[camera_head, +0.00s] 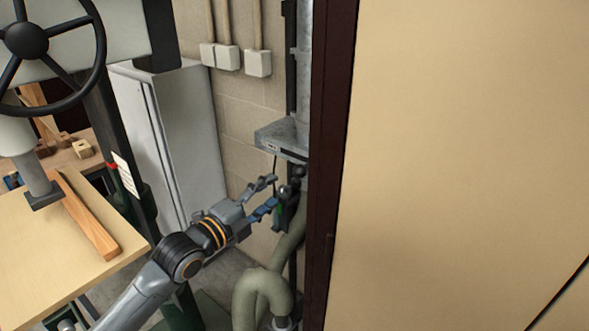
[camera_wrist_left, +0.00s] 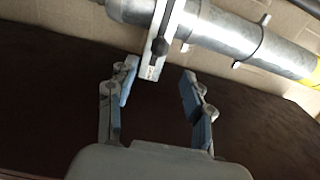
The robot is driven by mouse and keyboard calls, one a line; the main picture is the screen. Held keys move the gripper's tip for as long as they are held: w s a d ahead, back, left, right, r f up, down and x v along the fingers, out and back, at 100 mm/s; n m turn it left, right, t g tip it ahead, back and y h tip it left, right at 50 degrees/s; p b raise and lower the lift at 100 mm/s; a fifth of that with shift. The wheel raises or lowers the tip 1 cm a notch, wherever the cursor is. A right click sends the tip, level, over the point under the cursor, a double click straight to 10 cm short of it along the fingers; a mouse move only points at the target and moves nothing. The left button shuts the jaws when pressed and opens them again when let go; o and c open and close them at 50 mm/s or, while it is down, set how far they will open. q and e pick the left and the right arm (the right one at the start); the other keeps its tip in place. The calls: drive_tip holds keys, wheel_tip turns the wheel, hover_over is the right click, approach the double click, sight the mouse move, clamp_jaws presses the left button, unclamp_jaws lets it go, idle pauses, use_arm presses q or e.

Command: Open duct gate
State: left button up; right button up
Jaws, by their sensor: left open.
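The duct gate (camera_head: 283,140) is a grey metal plate housing around the vertical metal duct, partly hidden by the dark cabinet edge. In the left wrist view the gate's narrow plate (camera_wrist_left: 168,28) crosses the pipe and carries a dark lever with a round black knob (camera_wrist_left: 160,46). My left gripper (camera_head: 273,192) is open and empty, a little below the gate in the head view. In the left wrist view the open fingers (camera_wrist_left: 158,78) are on either side of the plate's end, which appears nearer the left finger. I cannot tell whether they touch. My right gripper is not in view.
A large tan panel with a dark edge (camera_head: 333,160) stands close on the right. A flexible hose (camera_head: 264,292) bends below the gripper. A grey cabinet (camera_head: 185,140) stands behind, and a press with a handwheel (camera_head: 66,95) and wooden board (camera_head: 50,245) is at left.

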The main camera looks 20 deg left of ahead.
sight(295, 174)
use_arm(q)
drive_tip(key=x, duration=0.2)
drive_tip(key=p+x, duration=0.1)
drive_tip(key=x, duration=0.1)
drive_tip(key=shift+r, duration=0.25)
drive_tip(key=p+x, duration=0.1)
drive_tip(key=x, duration=0.5)
drive_tip(key=shift+w+d+f, duration=0.1)
drive_tip(key=shift+f, duration=0.1)
drive_tip(key=shift+w+d+f+p, duration=0.1)
drive_tip(key=shift+w+d+p, duration=0.15)
drive_tip(key=shift+w, duration=0.45)
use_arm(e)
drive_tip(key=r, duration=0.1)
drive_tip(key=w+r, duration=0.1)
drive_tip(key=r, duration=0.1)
use_arm(q)
drive_tip(key=shift+c, duration=0.4)
clamp_jaws()
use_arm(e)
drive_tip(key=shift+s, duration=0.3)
